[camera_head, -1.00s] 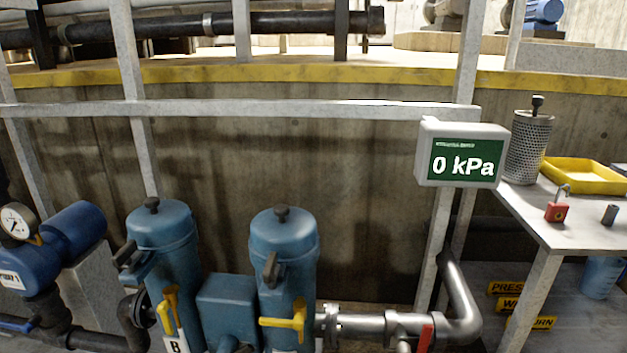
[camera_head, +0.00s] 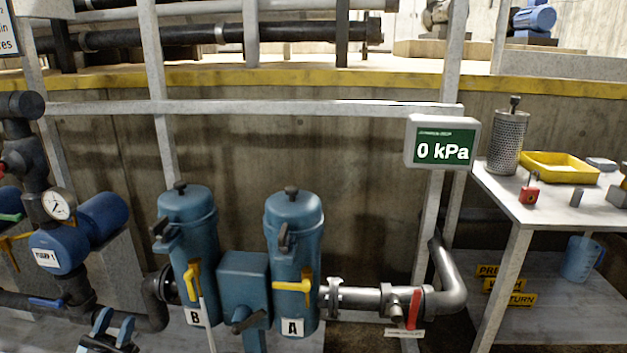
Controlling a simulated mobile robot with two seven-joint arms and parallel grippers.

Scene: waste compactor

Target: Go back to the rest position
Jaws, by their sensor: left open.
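My left gripper (camera_head: 112,326) shows at the bottom left edge of the head view. Its two blue-tipped fingers stand apart with nothing between them. It is in front of the dark pipework below the blue pump, left of filter housing B (camera_head: 187,240). I cannot tell whether it touches the pipe. Most of its arm is out of the picture. My right gripper is not in view. Filter housing A (camera_head: 293,235) stands right of B, with a blue box (camera_head: 243,280) between them. Both have yellow handles.
A pressure display (camera_head: 442,142) reads 0 kPa. A pump (camera_head: 60,250) with a gauge (camera_head: 59,204) is at the left. A steel pipe with a red-handled valve (camera_head: 413,309) runs right. A table (camera_head: 512,205) holds a mesh cylinder (camera_head: 507,140), yellow tray (camera_head: 560,167) and red padlock (camera_head: 529,190).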

